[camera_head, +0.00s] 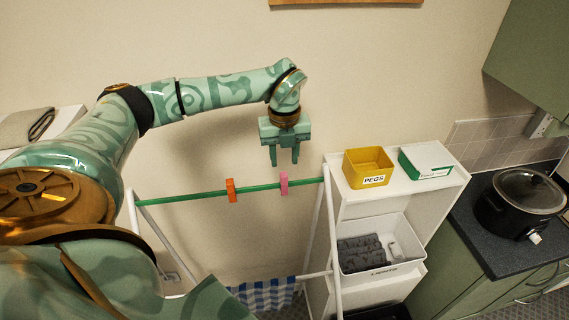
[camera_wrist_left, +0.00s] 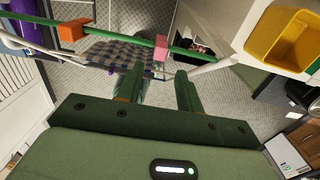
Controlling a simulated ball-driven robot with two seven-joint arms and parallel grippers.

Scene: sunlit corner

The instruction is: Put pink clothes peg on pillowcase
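The pink clothes peg (camera_head: 284,182) is clipped on the green top rail (camera_head: 255,188) of a white drying rack. It also shows in the left wrist view (camera_wrist_left: 161,48), beyond the gap between my fingers. My left gripper (camera_head: 284,160) is open and empty, above the peg and pointing down; its fingers also show in the left wrist view (camera_wrist_left: 158,74). A blue and white checked cloth (camera_head: 264,294) hangs low on the rack, partly cut off by the frame. A grey folded cloth (camera_head: 27,127) lies at the far left. I cannot tell which is the pillowcase. My right gripper is not seen.
An orange peg (camera_head: 231,190) sits on the rail left of the pink one. A yellow PEGS box (camera_head: 368,168) and a green-white box (camera_head: 425,161) stand on the white shelf at right. A black slow cooker (camera_head: 522,200) is on the counter.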

